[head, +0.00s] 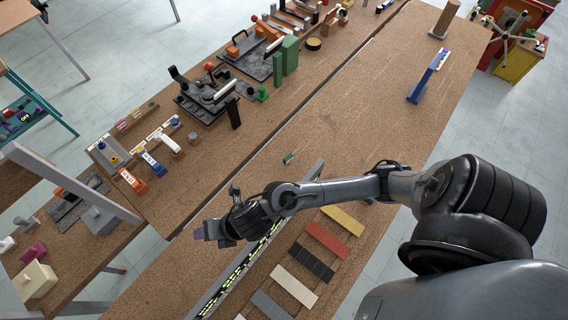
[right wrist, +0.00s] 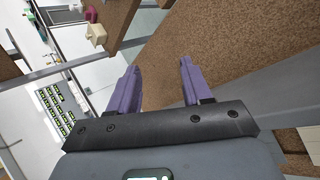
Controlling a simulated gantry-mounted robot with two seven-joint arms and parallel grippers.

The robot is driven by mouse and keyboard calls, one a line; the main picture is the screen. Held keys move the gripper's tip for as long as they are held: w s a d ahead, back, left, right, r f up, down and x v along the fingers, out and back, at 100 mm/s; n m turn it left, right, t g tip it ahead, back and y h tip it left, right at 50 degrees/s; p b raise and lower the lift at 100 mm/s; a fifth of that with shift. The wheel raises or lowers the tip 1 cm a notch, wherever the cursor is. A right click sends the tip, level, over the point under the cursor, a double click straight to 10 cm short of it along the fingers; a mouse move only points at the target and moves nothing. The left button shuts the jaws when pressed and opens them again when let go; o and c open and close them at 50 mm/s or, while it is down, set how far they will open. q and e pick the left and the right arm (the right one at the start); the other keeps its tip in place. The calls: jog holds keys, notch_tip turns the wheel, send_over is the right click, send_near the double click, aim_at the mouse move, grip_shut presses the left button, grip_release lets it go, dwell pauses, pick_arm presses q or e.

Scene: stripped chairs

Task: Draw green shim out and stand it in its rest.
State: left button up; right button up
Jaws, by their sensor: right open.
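My right gripper (head: 199,234) is over the near part of the brown table at lower centre. In the right wrist view its two purple fingers stand apart with nothing between them, so the gripper (right wrist: 157,88) is open and empty. A small green piece (head: 288,159) lies on the table beyond the right forearm; it is too small to tell whether it is the green shim. Flat coloured strips lie in a row: yellow (head: 343,220), red (head: 327,241), black (head: 312,262) and white (head: 293,285). No rest can be made out for certain. My left gripper is out of view.
A long grey rail (head: 213,295) with yellow-green marks beside it runs under the right gripper. Black fixtures (head: 208,97) and green blocks (head: 290,54) crowd the far table strip. The middle of the table is mostly clear.

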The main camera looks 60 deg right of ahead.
jog(key=w+d+f+n+g+b, duration=0.1)
jog(key=w+d+f+n+b, duration=0.25)
jog(key=f+n, duration=0.5)
jog(key=n+g+h+b, duration=0.4)
jog(key=n+g+b, duration=0.3)
jog(key=n, duration=0.8)
send_over(287, 157)
jog(key=a, duration=0.1)
jog(key=shift+m+t, duration=0.25)
jog(key=shift+t, duration=0.05)
jog(key=f, duration=0.3)
jog(key=f+b, duration=0.1)
jog(key=f, duration=0.1)
jog(key=shift+w+a, duration=0.15)
jog(key=shift+w, duration=0.1)
jog(key=shift+s+d+f, duration=0.35)
jog(key=shift+d+f, duration=0.2)
jog(key=shift+d, duration=0.05)
notch_tip(287, 157, down, 3)
jog(key=shift+a+f, duration=0.1)
jog(key=shift+f, duration=3.05)
jog(key=c, duration=0.9)
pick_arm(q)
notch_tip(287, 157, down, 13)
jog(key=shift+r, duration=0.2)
pick_arm(e)
grip_shut()
